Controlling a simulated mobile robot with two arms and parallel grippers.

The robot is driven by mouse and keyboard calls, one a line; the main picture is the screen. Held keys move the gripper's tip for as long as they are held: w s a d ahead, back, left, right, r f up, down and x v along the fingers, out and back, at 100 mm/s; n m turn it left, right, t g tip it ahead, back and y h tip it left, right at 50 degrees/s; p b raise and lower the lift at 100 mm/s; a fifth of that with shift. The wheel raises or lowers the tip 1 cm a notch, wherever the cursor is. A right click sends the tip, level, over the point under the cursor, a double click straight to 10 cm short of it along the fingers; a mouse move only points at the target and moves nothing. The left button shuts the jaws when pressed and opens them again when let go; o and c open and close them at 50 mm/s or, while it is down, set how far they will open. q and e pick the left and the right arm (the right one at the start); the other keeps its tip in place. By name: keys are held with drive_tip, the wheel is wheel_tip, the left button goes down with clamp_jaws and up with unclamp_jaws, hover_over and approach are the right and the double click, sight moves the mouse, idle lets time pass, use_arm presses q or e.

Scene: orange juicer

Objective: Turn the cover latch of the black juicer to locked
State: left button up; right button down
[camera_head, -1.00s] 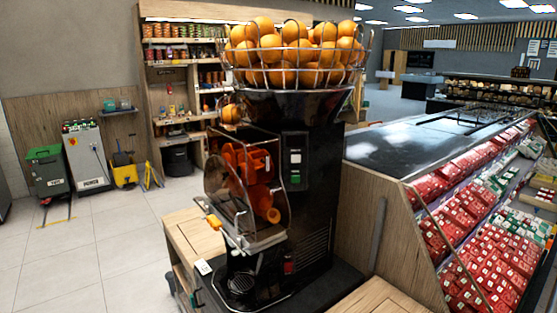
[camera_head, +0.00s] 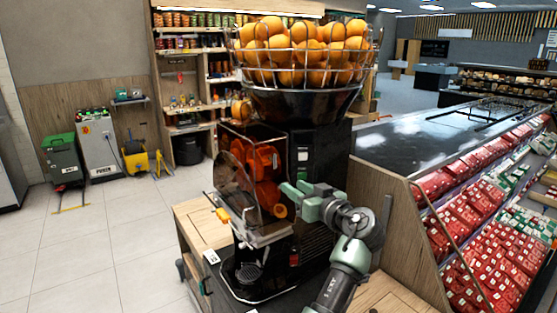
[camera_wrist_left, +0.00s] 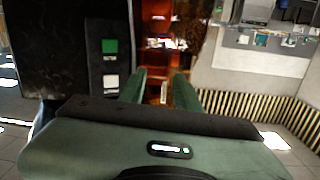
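The black juicer (camera_head: 325,160) stands on a wooden counter in the middle of the head view. Its clear cover (camera_head: 234,178) closes over the orange-red pressing parts (camera_head: 262,165). A small orange-yellow latch (camera_head: 223,214) sits at the cover's lower left edge. I cannot tell from its look whether it is locked. My left gripper (camera_head: 288,193) is in front of the juicer's right part, to the right of the latch and apart from it. In the left wrist view its two green fingers (camera_wrist_left: 160,92) are apart, with nothing seen between them. My right gripper is out of view.
A wire basket of oranges (camera_head: 300,55) tops the juicer. A button panel (camera_head: 303,160) is on its front, also in the left wrist view (camera_wrist_left: 110,65). A refrigerated display (camera_head: 450,150) stands close on the right. The floor at left is open.

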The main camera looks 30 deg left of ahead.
use_arm(q)
drive_tip(key=n+y, duration=0.1)
approach(276, 161)
drive_tip(key=a, duration=0.1)
drive_tip(key=shift+n+g, duration=0.3)
drive_tip(key=shift+g, duration=0.1)
drive_tip(key=p+x, duration=0.1)
drive_tip(key=x, duration=0.1)
drive_tip(key=p+x, duration=0.1)
drive_tip(key=x, duration=0.1)
drive_tip(key=p+x, duration=0.2)
drive_tip(key=shift+w+a+r, duration=0.2)
drive_tip(key=shift+w+r, duration=0.15)
drive_tip(key=shift+w, duration=0.15)
drive_tip(key=shift+w+a+f, duration=0.15)
drive_tip(key=shift+w+a, duration=0.1)
drive_tip(key=shift+a, duration=0.35)
clamp_jaws()
